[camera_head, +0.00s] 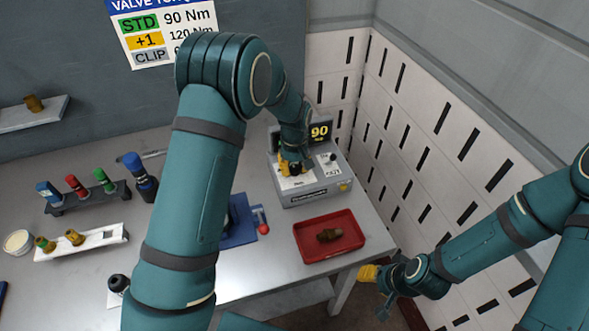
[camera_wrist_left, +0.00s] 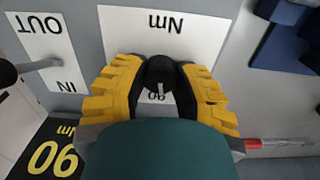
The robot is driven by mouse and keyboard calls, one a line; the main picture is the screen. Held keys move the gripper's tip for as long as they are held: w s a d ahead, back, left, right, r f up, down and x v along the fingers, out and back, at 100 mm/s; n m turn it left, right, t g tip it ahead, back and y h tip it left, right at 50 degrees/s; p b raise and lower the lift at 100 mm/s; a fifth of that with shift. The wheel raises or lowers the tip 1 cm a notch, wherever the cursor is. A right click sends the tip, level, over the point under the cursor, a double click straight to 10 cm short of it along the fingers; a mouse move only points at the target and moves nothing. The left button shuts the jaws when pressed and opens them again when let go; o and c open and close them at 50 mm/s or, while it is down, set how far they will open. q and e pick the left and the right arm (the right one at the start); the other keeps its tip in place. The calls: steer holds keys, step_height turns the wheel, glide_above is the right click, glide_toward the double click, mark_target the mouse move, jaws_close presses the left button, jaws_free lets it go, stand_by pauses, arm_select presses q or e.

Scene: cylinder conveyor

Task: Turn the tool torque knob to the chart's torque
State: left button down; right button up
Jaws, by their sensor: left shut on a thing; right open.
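The grey torque tester box (camera_head: 313,191) stands at the right back of the bench. Its black display (camera_head: 321,131) reads 90 in yellow; the display also shows in the left wrist view (camera_wrist_left: 52,155). My left gripper (camera_head: 293,167) is over the box top. In the left wrist view, its yellow fingers are shut on the black knob (camera_wrist_left: 160,73), whose white mark is near the 90 label. The wall chart (camera_head: 165,30) lists STD 90 Nm, +1 120 Nm and a CLIP row partly hidden by my arm. My right gripper (camera_head: 378,282) is open and empty, off the bench's right side.
A lever with IN and OUT labels (camera_wrist_left: 35,62) is beside the knob. A coloured-socket rack (camera_head: 66,203) and white tray (camera_head: 55,252) stand left. A slotted wall bounds the right.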

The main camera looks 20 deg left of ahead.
mark_target(294, 168)
arm_select(q)
steer(key=shift+m+b, duration=0.3)
steer(key=shift+m, duration=0.8)
steer(key=c, duration=0.6)
jaws_free()
steer(key=shift+r, duration=0.1)
step_height(294, 168, up, 12)
steer(key=shift+f, duration=0.1)
steer(key=shift+s+f, duration=0.1)
